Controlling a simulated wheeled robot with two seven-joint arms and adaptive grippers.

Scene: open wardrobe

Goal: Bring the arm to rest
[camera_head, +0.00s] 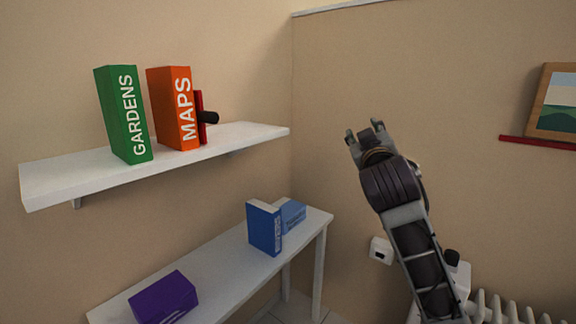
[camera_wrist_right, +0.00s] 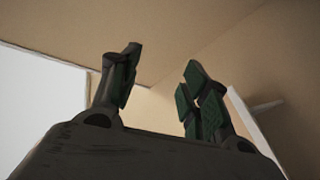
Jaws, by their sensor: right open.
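My right gripper (camera_head: 366,138) is raised in front of the far wall, to the right of the white shelf, with its fingers pointing up. It is open and empty. In the right wrist view its two fingers (camera_wrist_right: 158,90) stand apart with nothing between them. The right arm comes up from the bottom right of the head view. My left gripper is not in view.
A white shelf (camera_head: 235,139) holds a green GARDENS book (camera_head: 124,115), an orange MAPS book (camera_head: 174,108) and a red-and-black item (camera_head: 206,117). A white table (camera_head: 215,284) below holds blue books (camera_head: 264,228) and a purple box (camera_head: 163,299). A radiator (camera_head: 510,310) stands lower right.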

